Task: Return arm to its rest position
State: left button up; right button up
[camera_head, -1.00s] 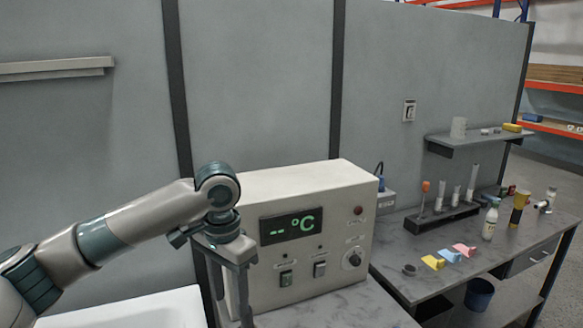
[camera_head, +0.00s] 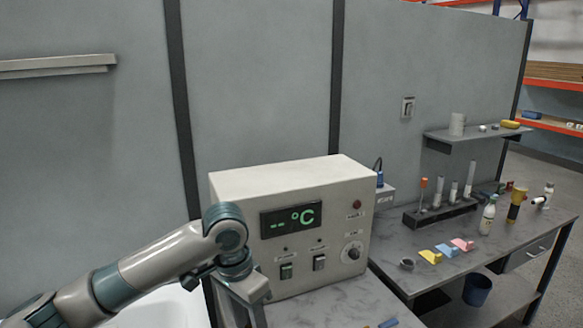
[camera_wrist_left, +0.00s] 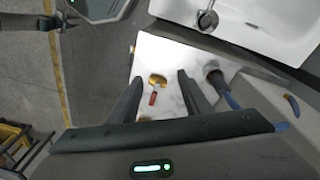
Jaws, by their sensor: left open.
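My left arm comes in from the left in the head view. Its wrist is in front of the control box (camera_head: 345,215), near the box's lower left, and the gripper runs off the bottom edge. In the left wrist view my left gripper (camera_wrist_left: 160,85) is open, with nothing between its fingers. Beyond them lies a light table surface (camera_wrist_left: 150,55) with a yellow-and-red tool (camera_wrist_left: 155,88) on it. A dark jointed part at the wrist view's upper left may be my right gripper (camera_wrist_left: 60,22); its jaws are too small to read.
A white tub (camera_wrist_left: 255,25) with a drain is at the wrist view's upper right. A dark workbench (camera_head: 455,235) with a tube rack, bottle and coloured blocks stands right of the box. A wall shelf (camera_head: 475,137) hangs above it. Open floor shows left in the wrist view.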

pick_arm(q)
jog(key=s+d+f+n+t+h, duration=0.1)
jog(key=s+d+f+h, duration=0.1)
jog(key=s+f, duration=0.55)
jog(key=s+d+f+t+h, duration=0.1)
jog(key=s+d+f+h, duration=0.2)
jog(key=f, duration=0.7)
jog(key=s+a+f+n+t+y, duration=0.1)
jog(key=s+a+f+n+y, duration=0.3)
jog(key=s+a, duration=0.55)
jog(key=s+a+f+n+y, duration=0.2)
jog(key=s+a+f, duration=0.3)
jog(key=s+a, duration=0.5)
notch_tip(320, 180, down, 34)
jog(key=s+g+b, duration=0.1)
jog(key=s+b, duration=0.2)
jog(key=b, duration=0.2)
jog(key=s+a+f+b, duration=0.1)
jog(key=s+f+b, duration=0.1)
jog(key=s+f, duration=0.7)
jog(key=s+a+f+g+b, duration=0.1)
jog(key=s+f+b, duration=0.2)
jog(key=s+f, duration=0.5)
notch_tip(320, 180, down, 5)
jog(key=shift+s+a+f+m, duration=0.2)
jog(key=shift+s+a+m, duration=0.1)
jog(key=shift+s+m, duration=0.1)
